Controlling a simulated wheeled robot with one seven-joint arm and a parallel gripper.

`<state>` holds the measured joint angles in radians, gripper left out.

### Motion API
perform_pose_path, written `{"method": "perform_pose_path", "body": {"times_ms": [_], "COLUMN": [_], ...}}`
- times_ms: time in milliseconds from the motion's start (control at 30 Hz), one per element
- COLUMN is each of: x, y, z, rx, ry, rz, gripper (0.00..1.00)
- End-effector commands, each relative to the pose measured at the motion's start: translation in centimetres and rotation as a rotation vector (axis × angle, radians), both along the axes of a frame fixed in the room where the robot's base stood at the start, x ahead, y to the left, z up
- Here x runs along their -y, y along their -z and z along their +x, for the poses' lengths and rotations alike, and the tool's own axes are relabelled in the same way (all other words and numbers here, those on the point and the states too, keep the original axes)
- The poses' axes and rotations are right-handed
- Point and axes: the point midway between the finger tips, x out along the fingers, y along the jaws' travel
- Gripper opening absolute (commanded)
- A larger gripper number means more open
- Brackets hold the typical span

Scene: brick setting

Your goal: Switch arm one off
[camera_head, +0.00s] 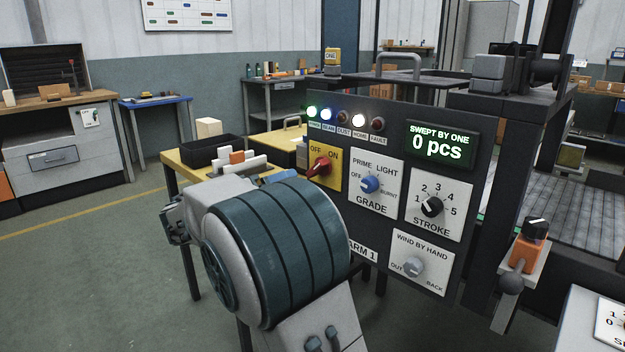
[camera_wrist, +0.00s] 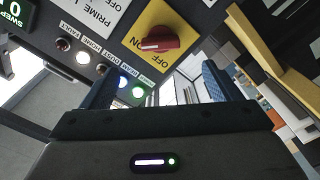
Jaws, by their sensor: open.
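The panel marked ARM 1 (camera_head: 362,249) carries a yellow plate (camera_head: 331,181) with OFF at upper left and ON at upper right. A red knob (camera_head: 319,167) on it is tilted, its upper end toward ON. In the wrist view the knob (camera_wrist: 160,41) shows a white mark on its left end, on the ON side. My gripper (camera_wrist: 158,84) is open and empty, its two blue fingers apart below the knob in that picture and not touching it. In the head view my arm hides most of the gripper.
The panel also has a blue GRADE knob (camera_head: 369,184), a black STROKE knob (camera_head: 432,207) and a grey winding knob (camera_head: 413,266). The green, blue and HOME lamps are lit. A black tray (camera_head: 199,157) and small blocks stand on a yellow table behind my arm.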

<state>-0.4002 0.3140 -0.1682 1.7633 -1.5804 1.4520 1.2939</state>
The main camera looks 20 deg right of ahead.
Motion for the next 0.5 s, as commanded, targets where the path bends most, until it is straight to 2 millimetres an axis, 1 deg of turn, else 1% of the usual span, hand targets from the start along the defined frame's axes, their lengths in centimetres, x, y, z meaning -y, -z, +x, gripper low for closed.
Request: {"method": "perform_pose_path", "body": {"times_ms": [33,100,300,500], "x": [1.1,2.6,6.6,9.5], "y": [0.1,0.2,0.2,0.1], "z": [0.3,0.8,2.2,3.3], "rx": [0.000,-0.001,-0.002,-0.003], "ry": [0.005,0.006,0.004,0.003], "rz": [0.001,0.000,0.001,0.002], "gripper": [0.84,0.84,0.84,0.84]}}
